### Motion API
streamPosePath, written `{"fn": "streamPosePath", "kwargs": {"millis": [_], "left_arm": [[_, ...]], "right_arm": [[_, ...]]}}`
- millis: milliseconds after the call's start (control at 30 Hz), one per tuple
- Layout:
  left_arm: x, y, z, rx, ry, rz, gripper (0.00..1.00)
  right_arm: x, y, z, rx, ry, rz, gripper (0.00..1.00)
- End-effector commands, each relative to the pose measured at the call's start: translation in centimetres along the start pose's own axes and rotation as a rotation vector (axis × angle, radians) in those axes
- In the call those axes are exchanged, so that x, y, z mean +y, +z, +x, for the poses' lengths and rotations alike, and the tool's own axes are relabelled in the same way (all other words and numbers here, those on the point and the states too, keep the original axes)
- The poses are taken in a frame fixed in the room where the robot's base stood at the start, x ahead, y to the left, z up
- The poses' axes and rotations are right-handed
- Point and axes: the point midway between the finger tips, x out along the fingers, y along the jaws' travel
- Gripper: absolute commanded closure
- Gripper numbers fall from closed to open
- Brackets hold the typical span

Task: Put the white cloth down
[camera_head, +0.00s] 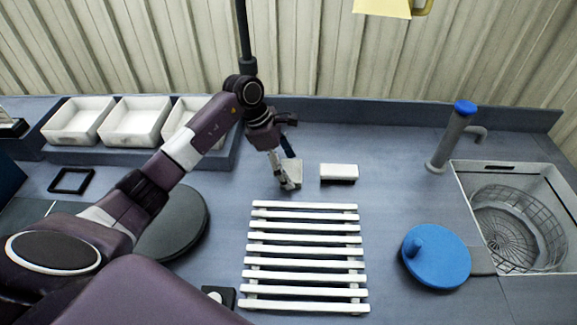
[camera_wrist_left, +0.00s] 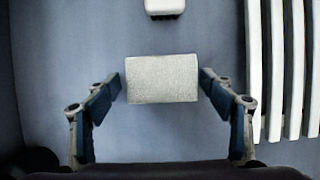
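The white cloth (camera_wrist_left: 162,79) is a pale, folded rectangle between the two fingertips of my left gripper in the left wrist view. A narrow gap shows on each side of it, so the fingers appear apart from it. My left gripper (camera_head: 284,172) points down at the counter behind the slatted rack. In the head view the cloth (camera_head: 293,166) is partly hidden behind the fingers and seems to lie flat on the counter. My left gripper (camera_wrist_left: 161,82) is open around the cloth. My right gripper is not in view.
A white brush-like block (camera_head: 339,171) sits just right of the cloth. A white slatted rack (camera_head: 303,264) lies in front. White bins (camera_head: 137,120) stand at the back left. A blue lid (camera_head: 437,257), tap (camera_head: 450,140) and sink with a wire basket (camera_head: 515,230) are at right.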

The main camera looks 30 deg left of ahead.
Motion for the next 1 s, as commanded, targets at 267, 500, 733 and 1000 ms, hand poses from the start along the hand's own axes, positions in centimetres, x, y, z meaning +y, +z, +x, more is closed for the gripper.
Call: {"fn": "streamPosePath", "kwargs": {"millis": [267,500,733,1000], "left_arm": [[0.0,0.0,0.0,0.000,0.000,0.000,0.14],[0.2,0.1,-1.2,0.000,0.004,0.001,0.14],[0.2,0.0,-5.9,0.001,0.007,0.002,0.14],[0.1,0.1,-10.8,0.000,0.003,0.000,0.14]], "right_arm": [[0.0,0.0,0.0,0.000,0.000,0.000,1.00],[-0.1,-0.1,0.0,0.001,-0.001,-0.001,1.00],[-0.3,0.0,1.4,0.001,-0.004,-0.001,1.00],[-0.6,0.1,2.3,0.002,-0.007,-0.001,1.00]]}}
